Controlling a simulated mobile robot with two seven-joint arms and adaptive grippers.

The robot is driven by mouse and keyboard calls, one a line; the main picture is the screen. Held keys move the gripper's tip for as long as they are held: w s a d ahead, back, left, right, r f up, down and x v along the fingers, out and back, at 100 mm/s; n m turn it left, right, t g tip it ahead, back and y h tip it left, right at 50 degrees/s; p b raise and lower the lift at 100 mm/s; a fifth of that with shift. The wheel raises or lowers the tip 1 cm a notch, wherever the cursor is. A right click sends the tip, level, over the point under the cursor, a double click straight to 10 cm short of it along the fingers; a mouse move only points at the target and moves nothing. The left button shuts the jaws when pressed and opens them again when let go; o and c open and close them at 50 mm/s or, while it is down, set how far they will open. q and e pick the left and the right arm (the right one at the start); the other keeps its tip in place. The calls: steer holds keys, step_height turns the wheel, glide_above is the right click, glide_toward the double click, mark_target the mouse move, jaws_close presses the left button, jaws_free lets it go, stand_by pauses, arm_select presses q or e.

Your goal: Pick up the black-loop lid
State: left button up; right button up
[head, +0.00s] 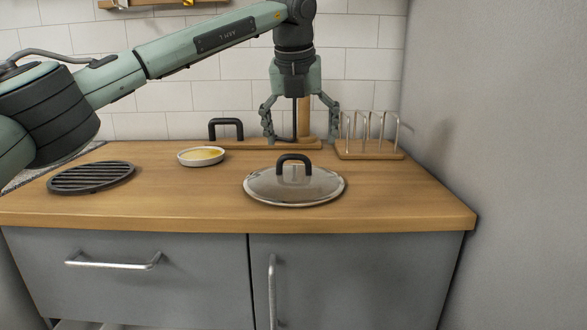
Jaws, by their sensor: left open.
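The lid (265,188) is a round, clear domed lid with a pale rim and a black loop handle (294,158) on top. It lies flat on the wooden counter, right of the middle. My left gripper (301,138) points down above the counter, its two fingers spread wide with nothing between them that it grips. In the picture it hangs just above the loop, apart from it, and seems farther back. My right gripper is out of view.
Behind the lid stand a wooden board (265,145), another black loop (226,123), a wooden post (304,115) and a wire rack on a wooden base (370,152). A small white dish (201,162) and a dark slatted trivet (91,178) lie left. The counter front is clear.

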mark_target(294, 157)
arm_select(q)
steer(key=shift+w+a+f+y, duration=0.4)
steer(key=shift+w+a+f, duration=0.15)
steer(key=shift+w+a, duration=0.2)
steer(key=p+x, duration=0.1)
steer(key=x, duration=0.3)
steer(key=shift+f, duration=0.3)
steer(key=shift+w+f, duration=0.1)
steer(key=shift+f, duration=0.05)
steer(key=shift+c, duration=1.3)
steer(key=c, duration=1.7)
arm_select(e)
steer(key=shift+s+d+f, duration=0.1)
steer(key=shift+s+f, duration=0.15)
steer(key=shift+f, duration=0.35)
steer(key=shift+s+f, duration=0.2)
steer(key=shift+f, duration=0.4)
